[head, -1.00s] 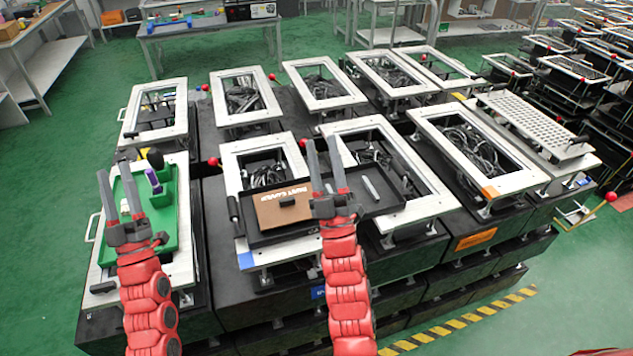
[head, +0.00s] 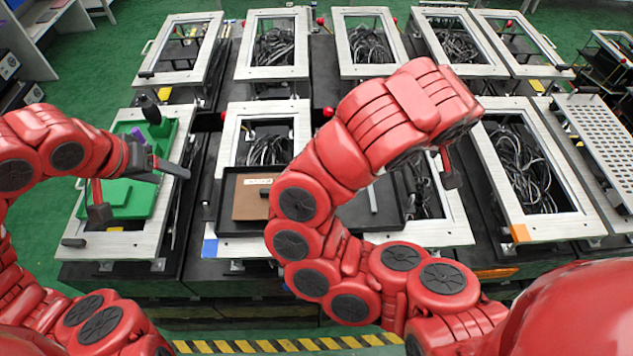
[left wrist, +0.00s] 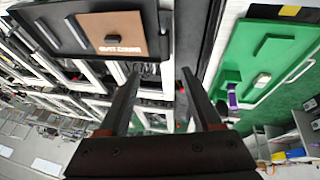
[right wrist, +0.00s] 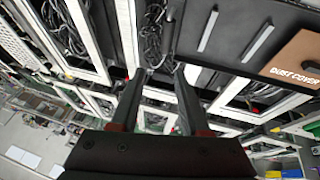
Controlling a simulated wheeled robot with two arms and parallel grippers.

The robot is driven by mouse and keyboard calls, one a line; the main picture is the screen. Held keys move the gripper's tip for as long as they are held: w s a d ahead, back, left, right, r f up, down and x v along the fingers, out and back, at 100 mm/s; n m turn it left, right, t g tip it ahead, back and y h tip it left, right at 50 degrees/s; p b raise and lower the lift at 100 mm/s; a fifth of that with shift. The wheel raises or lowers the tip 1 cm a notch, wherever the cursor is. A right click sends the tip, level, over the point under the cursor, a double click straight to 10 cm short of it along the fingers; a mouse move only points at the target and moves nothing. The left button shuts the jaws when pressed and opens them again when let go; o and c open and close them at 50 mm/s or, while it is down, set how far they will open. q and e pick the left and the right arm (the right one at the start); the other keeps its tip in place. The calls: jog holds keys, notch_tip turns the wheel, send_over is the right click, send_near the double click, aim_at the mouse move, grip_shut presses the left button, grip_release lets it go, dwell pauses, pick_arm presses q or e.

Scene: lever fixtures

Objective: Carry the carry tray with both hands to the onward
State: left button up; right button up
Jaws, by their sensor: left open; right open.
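The carry tray appears to be the black tray (head: 240,227) holding a brown panel marked "DUST COVER" (right wrist: 297,62) and grey bars. It rests on white-framed fixtures in the middle of the head view, its centre partly hidden by my right arm. It also shows at the upper left of the left wrist view (left wrist: 45,28) and top of the right wrist view (right wrist: 232,15). My left gripper (head: 143,193) is open and empty, left of the tray and over the green tray. My right gripper (head: 450,180) is open to the tray's right, partly hidden; neither touches the black tray.
A green tray (head: 132,203) with a purple piece (head: 137,134) sits on the left fixture. More white-framed fixtures with cables (head: 275,47) stand behind and to the right. A perforated plate (head: 605,130) is at far right. A yellow-black stripe (head: 290,345) marks the floor in front.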

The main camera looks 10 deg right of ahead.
aim_at(204, 194)
pick_arm(q)
jog(key=x, duration=1)
jog(key=s+x, duration=0.1)
jog(key=x, duration=0.5)
jog(key=shift+a+f, duration=0.35)
jog(key=shift+f, duration=0.1)
pick_arm(e)
jog(key=x, duration=0.5)
jog(key=a+x, duration=0.1)
jog(key=x, duration=1)
jog(key=shift+s+a+f, duration=0.15)
jog(key=shift+s+f, duration=0.05)
jog(key=shift+f, duration=0.2)
pick_arm(q)
jog(key=shift+w+f, duration=0.2)
jog(key=shift+f, duration=0.15)
pick_arm(e)
jog(key=shift+w+f, duration=0.25)
jog(key=shift+f, duration=0.05)
pick_arm(q)
jog(key=c, duration=0.6)
pick_arm(e)
jog(key=c, duration=0.6)
pick_arm(q)
grip_shut()
pick_arm(e)
grip_shut()
